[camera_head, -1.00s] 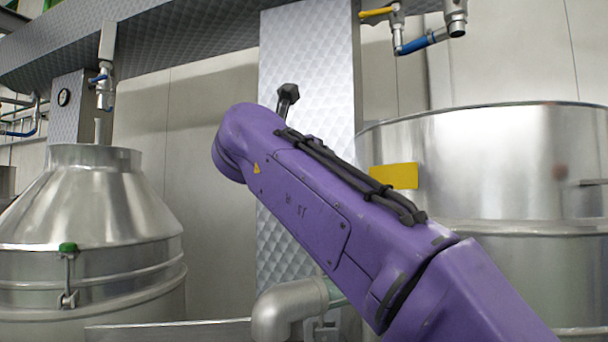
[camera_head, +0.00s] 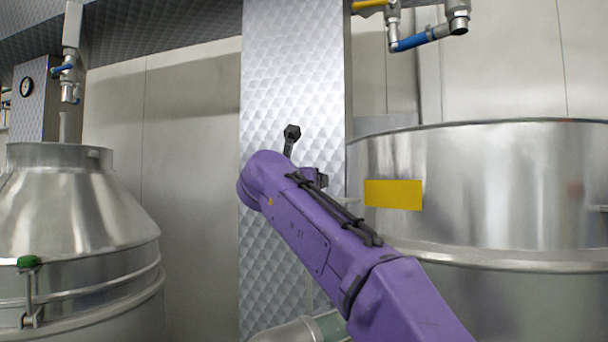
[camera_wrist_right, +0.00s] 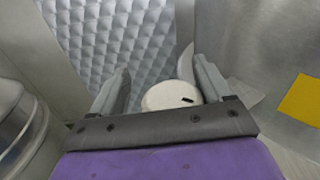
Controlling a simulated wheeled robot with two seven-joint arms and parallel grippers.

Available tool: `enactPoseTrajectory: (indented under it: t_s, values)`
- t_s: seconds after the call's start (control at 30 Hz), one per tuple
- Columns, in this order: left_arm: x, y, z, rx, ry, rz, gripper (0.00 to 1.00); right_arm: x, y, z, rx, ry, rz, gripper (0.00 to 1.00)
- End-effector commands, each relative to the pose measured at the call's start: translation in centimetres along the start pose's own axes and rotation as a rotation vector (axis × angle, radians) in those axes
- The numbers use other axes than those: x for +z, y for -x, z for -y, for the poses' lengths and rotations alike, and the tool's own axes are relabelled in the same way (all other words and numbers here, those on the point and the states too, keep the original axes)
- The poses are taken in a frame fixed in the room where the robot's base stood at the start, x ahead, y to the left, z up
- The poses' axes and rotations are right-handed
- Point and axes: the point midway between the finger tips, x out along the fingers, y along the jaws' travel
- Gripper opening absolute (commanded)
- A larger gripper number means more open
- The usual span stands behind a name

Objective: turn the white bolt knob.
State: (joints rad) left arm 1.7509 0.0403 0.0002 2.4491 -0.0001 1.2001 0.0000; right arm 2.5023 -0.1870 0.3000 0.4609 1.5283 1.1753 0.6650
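The white knob (camera_wrist_right: 172,96) shows in the right wrist view as a pale, rounded piece with a small dark slot. It sits between the two grey fingers of my right gripper (camera_wrist_right: 161,68), nearer the right finger. A gap shows on the left side; whether the right finger touches it I cannot tell. The fingers are apart. A pale curved piece (camera_wrist_right: 186,63) stands behind the knob, partly hidden by the right finger. In the head view my purple right arm reaches to the quilted metal pillar and hides the knob. My left gripper is in no view.
The quilted pillar (camera_head: 292,75) stands behind my arm. A large steel vat (camera_head: 490,185) with a yellow label (camera_head: 393,195) is close on the right. A domed steel tank (camera_head: 70,220) stands at left. A blue-handled valve (camera_head: 412,41) hangs at upper right.

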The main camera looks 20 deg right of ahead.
Motion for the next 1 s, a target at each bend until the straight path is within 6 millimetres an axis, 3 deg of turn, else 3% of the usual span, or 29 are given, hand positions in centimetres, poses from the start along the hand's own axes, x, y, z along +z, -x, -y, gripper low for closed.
enactPoseTrajectory:
  t_s: [0.17,0.3,0.33,0.57,0.73,1.0]
  values:
    - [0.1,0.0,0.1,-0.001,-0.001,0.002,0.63,0.1,0.1,0.1,0.000,-0.001,0.003,0.78]
    - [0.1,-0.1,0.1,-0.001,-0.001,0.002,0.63,0.1,0.1,0.0,0.000,-0.001,0.002,0.32]
    - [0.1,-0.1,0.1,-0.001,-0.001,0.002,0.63,0.1,0.1,0.0,0.000,-0.001,0.002,0.26]
    - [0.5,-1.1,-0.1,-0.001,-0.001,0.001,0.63,-0.4,0.0,0.0,0.051,-0.001,-0.002,0.26]
    - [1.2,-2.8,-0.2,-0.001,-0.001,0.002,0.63,-0.6,-0.1,-0.2,0.223,-0.001,-0.004,0.26]
    - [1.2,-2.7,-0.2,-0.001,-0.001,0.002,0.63,-0.1,0.2,-0.8,0.447,0.010,-0.004,0.26]
